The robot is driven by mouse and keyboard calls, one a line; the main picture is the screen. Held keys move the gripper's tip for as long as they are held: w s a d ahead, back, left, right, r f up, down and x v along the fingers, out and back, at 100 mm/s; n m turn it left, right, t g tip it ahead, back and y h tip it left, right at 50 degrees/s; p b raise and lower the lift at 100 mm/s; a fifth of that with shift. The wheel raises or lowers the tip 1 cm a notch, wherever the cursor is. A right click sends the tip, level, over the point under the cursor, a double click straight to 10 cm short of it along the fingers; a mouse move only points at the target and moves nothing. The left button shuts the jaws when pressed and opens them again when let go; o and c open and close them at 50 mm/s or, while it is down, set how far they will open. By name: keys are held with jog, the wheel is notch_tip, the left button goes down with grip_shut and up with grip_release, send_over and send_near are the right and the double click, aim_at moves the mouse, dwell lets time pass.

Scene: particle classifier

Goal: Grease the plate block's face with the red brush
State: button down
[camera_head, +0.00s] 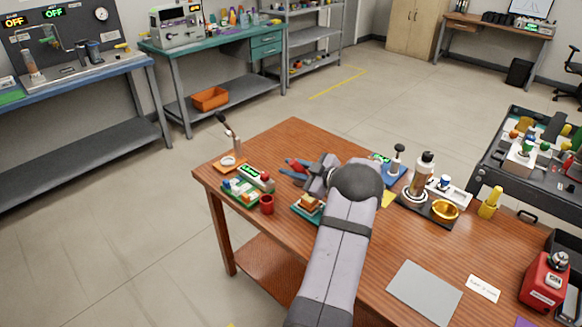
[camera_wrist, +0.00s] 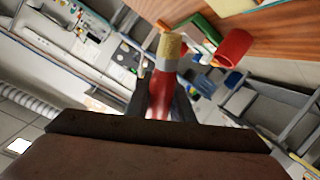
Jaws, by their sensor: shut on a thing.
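My gripper (camera_wrist: 163,98) is shut on the red brush (camera_wrist: 158,103), and its tan bristle end (camera_wrist: 171,47) sticks out past the fingers. In the head view my gripper (camera_head: 299,176) is above the wooden table, with the red of the brush (camera_head: 296,163) showing beside the fingers. A small brown and cream block (camera_head: 310,205), which may be the plate block, sits on a teal tray (camera_head: 299,210) just in front of my gripper. My arm hides part of that tray. The bristles are apart from any block in the wrist view.
A red cup (camera_head: 267,204) and a green tray (camera_head: 238,197) with small parts stand left of the teal tray.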

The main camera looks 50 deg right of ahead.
jog(key=shift+s+f+b, duration=1.2)
jog(key=shift+s+f, duration=0.8)
jog(key=shift+f, duration=0.25)
jog(key=shift+w+f, duration=0.1)
jog(key=shift+f, duration=0.05)
jog(key=shift+w+r, duration=0.25)
jog(key=shift+w, duration=0.2)
notch_tip(320, 180, up, 8)
jog(key=w+p, duration=0.3)
jog(key=p, duration=0.2)
jog(key=shift+p, duration=0.35)
